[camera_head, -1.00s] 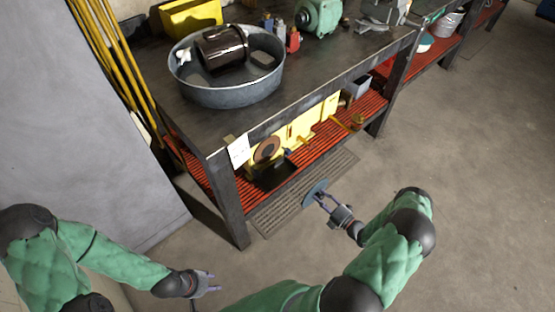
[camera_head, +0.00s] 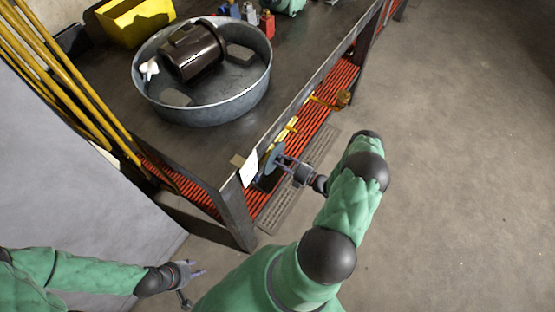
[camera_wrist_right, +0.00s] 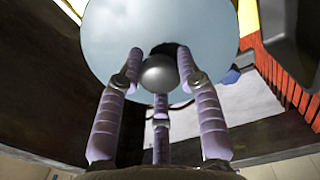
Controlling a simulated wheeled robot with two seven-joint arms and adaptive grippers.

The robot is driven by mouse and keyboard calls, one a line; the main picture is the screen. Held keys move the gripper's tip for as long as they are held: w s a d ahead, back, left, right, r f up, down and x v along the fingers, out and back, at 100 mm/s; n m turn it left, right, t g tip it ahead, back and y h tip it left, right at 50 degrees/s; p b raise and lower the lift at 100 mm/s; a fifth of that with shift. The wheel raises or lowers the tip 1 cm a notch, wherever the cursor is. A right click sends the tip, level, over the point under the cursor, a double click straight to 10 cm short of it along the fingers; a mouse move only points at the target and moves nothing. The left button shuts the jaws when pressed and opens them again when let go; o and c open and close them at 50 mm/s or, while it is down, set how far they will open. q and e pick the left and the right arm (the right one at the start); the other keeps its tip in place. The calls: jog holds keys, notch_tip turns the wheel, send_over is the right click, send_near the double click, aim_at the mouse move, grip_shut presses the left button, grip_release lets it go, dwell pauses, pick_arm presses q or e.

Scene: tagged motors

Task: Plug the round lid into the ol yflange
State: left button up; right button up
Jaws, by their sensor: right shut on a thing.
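The round lid (camera_head: 274,158) is a blue-grey disc with a round knob, held at the lower front edge of the workbench. My right gripper (camera_head: 284,163) is shut on its knob; the wrist view shows the three fingers (camera_wrist_right: 160,72) around the grey knob and the broad lid (camera_wrist_right: 160,28) beyond. A yellow machine (camera_head: 287,132) on the lower shelf is mostly hidden by the bench top and lid. I cannot make out the flange now. My left gripper (camera_head: 194,272) is empty, fingers apart, low over the floor at the left.
The dark workbench (camera_head: 112,100) carries a round metal tub (camera_head: 205,112) with a dark motor (camera_head: 194,52) in it. A white paper tag (camera_head: 249,168) hangs at the bench corner. The bench leg (camera_head: 236,215) stands close by. The floor at right is clear.

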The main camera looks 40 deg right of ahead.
aim_at(276, 159)
jog(key=shift+w, duration=0.15)
jog(key=shift+x, duration=2.75)
jog(key=shift+b, duration=0.5)
dwell(0.4)
jog(key=shift+w+a, duration=0.15)
jog(key=shift+w, duration=0.3)
dwell(0.4)
jog(key=o, duration=1.1)
jog(key=shift+r, duration=0.1)
jog(key=shift+o, duration=0.2)
jog(key=v, duration=1.2)
